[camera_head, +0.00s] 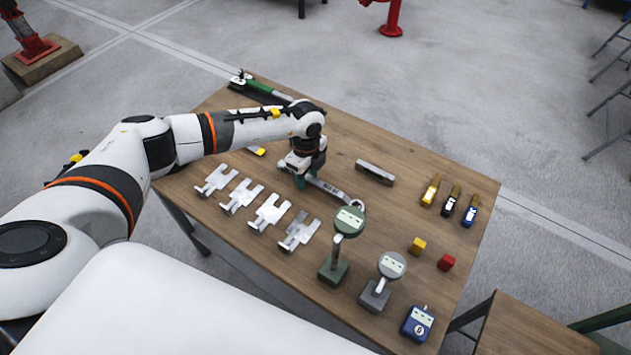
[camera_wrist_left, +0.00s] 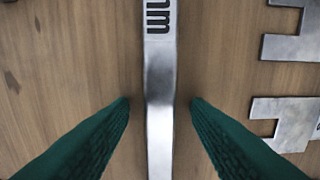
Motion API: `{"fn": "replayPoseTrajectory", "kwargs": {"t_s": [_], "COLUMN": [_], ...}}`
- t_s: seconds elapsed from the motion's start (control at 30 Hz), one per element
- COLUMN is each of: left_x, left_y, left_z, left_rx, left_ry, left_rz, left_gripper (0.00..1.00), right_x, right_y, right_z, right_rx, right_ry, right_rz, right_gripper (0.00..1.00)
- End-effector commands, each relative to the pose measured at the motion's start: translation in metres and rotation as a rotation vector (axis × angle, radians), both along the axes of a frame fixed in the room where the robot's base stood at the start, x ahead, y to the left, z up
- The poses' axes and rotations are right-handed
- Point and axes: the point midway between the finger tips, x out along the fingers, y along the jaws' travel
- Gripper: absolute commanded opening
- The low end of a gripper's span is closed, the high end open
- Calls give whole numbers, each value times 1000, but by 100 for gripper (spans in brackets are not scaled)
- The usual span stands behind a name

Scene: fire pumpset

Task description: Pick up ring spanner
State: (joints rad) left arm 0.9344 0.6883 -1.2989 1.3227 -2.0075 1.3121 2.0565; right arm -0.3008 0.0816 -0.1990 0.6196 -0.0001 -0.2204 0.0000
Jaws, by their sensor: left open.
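The ring spanner (camera_head: 332,190) is a grey metal bar lying flat on the wooden table, its ring end towards the right. The left wrist view shows its shank (camera_wrist_left: 160,85) with dark lettering at the top. My left gripper (camera_head: 301,184) points down over the spanner's left part and hides that end in the head view. In the left wrist view its green fingers (camera_wrist_left: 160,104) are open, one on each side of the shank, with a gap on both sides. My right gripper is not in view.
Several flat metal plates (camera_head: 270,210) lie left of and in front of the spanner. A grey bar (camera_head: 375,172) lies behind it. A green-headed gauge (camera_head: 348,222) stands close to the ring end. A green-handled tool (camera_head: 260,87) lies at the table's far edge.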

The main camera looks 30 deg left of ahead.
Motion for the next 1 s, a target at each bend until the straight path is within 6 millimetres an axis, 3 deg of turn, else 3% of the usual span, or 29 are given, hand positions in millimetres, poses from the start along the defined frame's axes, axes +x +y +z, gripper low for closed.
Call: {"fn": "replayPoseTrajectory", "kwargs": {"t_s": [0.07,0.33,0.73,1.0], "left_x": [0,0,1,2], "left_y": [0,0,0,0], "left_z": [0,1,5,50], "left_rx": [0,0,-1,-3], "left_ry": [0,0,-3,-6], "left_rz": [0,0,0,0], "left_gripper": [44,0,0,0], "right_x": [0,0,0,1], "right_y": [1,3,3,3], "right_z": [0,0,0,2], "right_rx": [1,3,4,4], "right_ry": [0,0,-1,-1], "right_rz": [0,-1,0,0], "right_gripper": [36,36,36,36]}}
